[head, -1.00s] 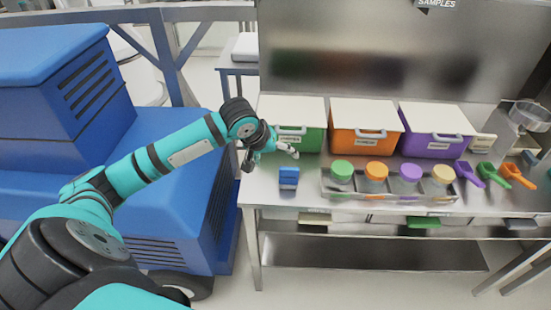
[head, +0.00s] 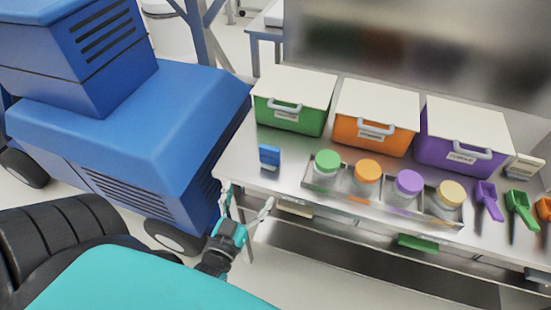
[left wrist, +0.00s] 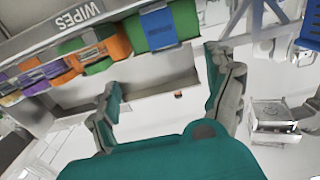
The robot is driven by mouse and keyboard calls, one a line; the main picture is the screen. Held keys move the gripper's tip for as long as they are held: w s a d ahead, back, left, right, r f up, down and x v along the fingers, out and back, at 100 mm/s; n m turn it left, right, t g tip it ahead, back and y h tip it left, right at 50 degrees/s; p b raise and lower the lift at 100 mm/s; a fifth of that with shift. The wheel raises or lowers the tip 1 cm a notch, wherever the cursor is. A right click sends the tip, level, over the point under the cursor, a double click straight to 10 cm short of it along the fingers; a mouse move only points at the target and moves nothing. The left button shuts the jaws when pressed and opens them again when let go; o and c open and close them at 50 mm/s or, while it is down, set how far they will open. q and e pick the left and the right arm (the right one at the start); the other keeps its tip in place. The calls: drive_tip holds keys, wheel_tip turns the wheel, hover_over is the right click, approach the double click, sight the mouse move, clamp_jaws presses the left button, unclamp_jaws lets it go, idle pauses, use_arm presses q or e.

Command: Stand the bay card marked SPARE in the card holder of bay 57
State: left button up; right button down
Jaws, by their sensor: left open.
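My left gripper (head: 247,193) is open and empty at the table's front left edge, with its fingers apart. Its two fingers also show in the left wrist view (left wrist: 172,82), with nothing between them. No card that I can read as SPARE shows, and no bay number 57 is readable. Pale and green pieces (head: 296,207) (head: 418,243) sit along the underside of the table's front edge; I cannot tell whether they are card holders or cards. A small blue object with a grey lower part (head: 269,156) stands on the table. My right gripper is not in view.
Green (head: 290,117), orange (head: 376,133) and purple (head: 460,155) lidded bins stand at the back of the table. A tray (head: 335,196) of lidded jars and several scoops are in front. A blue machine (head: 150,120) stands left. A WIPES label (left wrist: 80,16) shows in the wrist view.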

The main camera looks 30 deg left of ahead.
use_arm(q)
drive_tip(key=b, duration=0.2)
approach(268, 150)
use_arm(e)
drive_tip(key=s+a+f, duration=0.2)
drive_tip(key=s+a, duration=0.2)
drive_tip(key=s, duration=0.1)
use_arm(q)
drive_tip(key=x, duration=0.2)
drive_tip(key=b+x, duration=0.1)
drive_tip(key=shift+w+f, duration=0.25)
drive_tip(key=shift+f, duration=0.05)
drive_tip(key=shift+b+x, duration=0.3)
drive_tip(key=shift+x, duration=0.65)
drive_tip(key=shift+w+a, duration=0.1)
drive_tip(key=shift+w, duration=0.35)
drive_tip(key=b+x, duration=0.2)
drive_tip(key=x, duration=0.1)
drive_tip(key=shift+w+r, duration=0.1)
drive_tip(key=shift+w, duration=0.2)
drive_tip(key=shift+w+a, duration=0.1)
drive_tip(key=shift+w, duration=0.4)
drive_tip(key=shift+r, duration=0.1)
drive_tip(key=c, duration=1.7)
drive_tip(key=shift+c, duration=0.2)
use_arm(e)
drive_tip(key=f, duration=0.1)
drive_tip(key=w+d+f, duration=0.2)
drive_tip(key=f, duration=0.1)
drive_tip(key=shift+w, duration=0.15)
